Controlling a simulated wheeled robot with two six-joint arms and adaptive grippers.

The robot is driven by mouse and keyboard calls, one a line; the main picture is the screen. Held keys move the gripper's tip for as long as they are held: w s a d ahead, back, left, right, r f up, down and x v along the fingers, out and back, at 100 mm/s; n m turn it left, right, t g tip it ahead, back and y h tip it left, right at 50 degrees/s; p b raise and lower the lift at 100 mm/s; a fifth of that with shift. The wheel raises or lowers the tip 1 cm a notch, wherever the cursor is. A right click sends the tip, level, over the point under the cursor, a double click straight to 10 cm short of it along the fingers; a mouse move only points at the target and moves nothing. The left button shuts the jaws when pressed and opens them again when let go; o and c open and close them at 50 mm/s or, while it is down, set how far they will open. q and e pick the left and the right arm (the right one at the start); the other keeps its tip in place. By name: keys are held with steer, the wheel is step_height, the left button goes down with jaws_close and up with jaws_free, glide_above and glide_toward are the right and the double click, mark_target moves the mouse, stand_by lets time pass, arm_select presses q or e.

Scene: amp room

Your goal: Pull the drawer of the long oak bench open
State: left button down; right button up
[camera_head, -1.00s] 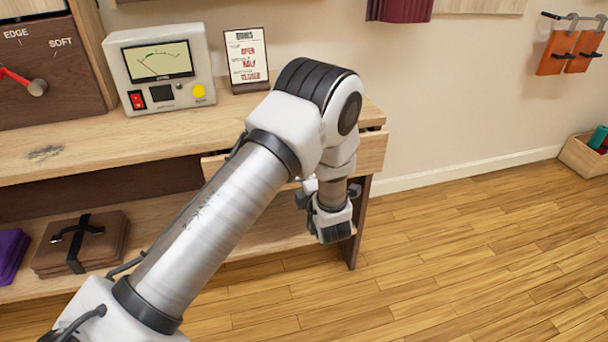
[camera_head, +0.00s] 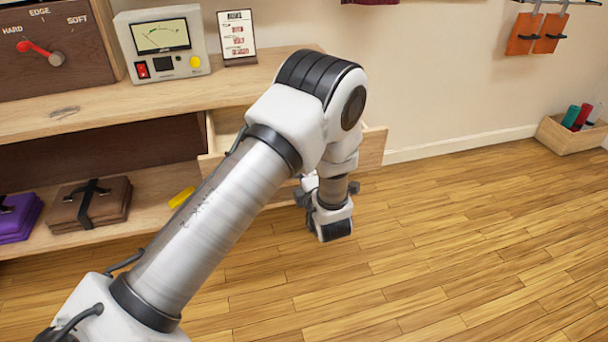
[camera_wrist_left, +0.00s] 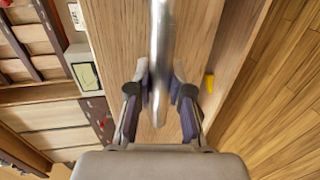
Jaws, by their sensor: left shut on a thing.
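The long oak bench (camera_head: 100,103) runs along the wall at the left in the head view. Its drawer (camera_head: 372,148) stands partly open, with the pale inside showing behind my left arm. In the left wrist view the drawer front (camera_wrist_left: 118,40) is a wood panel with a round metal bar handle (camera_wrist_left: 160,50). My left gripper (camera_wrist_left: 160,98) is shut on this handle, one finger on each side. In the head view my arm hides the handle and much of the drawer front. My right gripper is in neither view.
A meter box (camera_head: 165,45) and a small sign (camera_head: 237,37) stand on the bench top. A brown strapped bundle (camera_head: 90,203) and a yellow thing (camera_head: 181,197) lie on the lower shelf.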

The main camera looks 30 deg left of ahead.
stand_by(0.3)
arm_select(q)
steer(key=c, duration=1.1)
jaws_free()
steer(key=shift+o, duration=0.2)
steer(key=v, duration=0.7)
steer(key=shift+s+d, duration=0.15)
steer(key=shift+s, duration=0.1)
